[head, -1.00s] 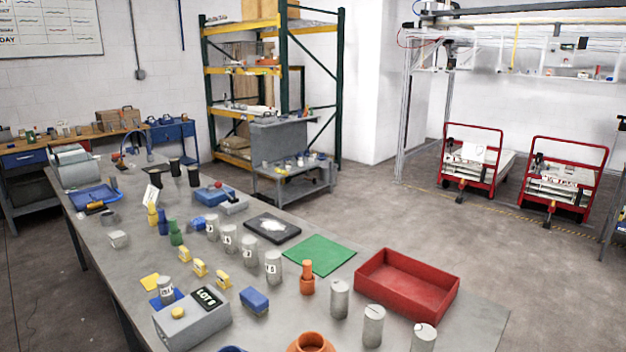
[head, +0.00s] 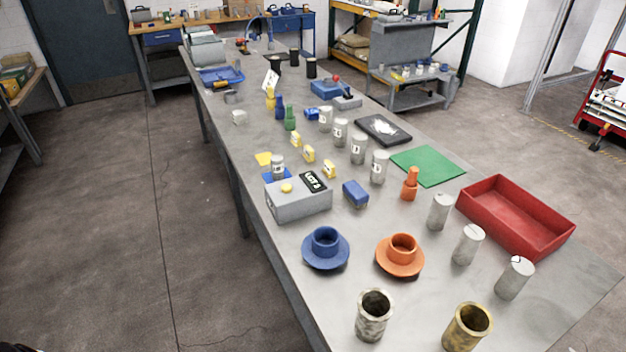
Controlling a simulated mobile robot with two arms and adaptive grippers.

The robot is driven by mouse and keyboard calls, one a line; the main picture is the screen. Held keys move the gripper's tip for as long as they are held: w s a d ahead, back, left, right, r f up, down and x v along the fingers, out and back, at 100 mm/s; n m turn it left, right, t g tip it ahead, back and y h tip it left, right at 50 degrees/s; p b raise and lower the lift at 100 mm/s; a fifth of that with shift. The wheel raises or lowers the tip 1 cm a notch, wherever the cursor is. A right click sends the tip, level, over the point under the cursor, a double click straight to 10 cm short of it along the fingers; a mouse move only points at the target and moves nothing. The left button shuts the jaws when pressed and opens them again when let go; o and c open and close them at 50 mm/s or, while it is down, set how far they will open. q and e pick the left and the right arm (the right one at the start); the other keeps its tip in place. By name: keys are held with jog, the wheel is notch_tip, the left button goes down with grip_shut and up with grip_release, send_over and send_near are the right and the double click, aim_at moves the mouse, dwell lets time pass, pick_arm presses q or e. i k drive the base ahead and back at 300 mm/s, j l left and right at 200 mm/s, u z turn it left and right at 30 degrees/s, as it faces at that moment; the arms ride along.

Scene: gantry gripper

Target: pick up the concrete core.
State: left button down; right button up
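Several grey concrete cores stand upright on the long grey table. Three plain ones are near the right side: one by the orange piece (head: 439,211), a middle core (head: 467,244) and a front core (head: 514,278) with a dark mark on its top. A row of cores with white labels stands farther back, including a labelled core (head: 379,167) and another (head: 358,149). A small labelled core (head: 277,166) stands on a blue pad behind the grey LOT box (head: 298,198). Neither gripper shows in the head view.
A red tray (head: 515,215) and a green mat (head: 428,166) lie along the right edge. A blue flanged piece (head: 325,248), an orange flanged piece (head: 400,255) and two metal cylinders (head: 373,315), (head: 467,327) stand at the front. The floor left of the table is clear.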

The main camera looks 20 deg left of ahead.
aim_at(276, 160)
jog(key=i+j+z, duration=0.1)
jog(key=j+z, duration=0.35)
jog(key=j, duration=0.95)
jog(key=k+j+z, duration=0.1)
jog(key=j+z, duration=0.35)
jog(key=j, duration=0.9)
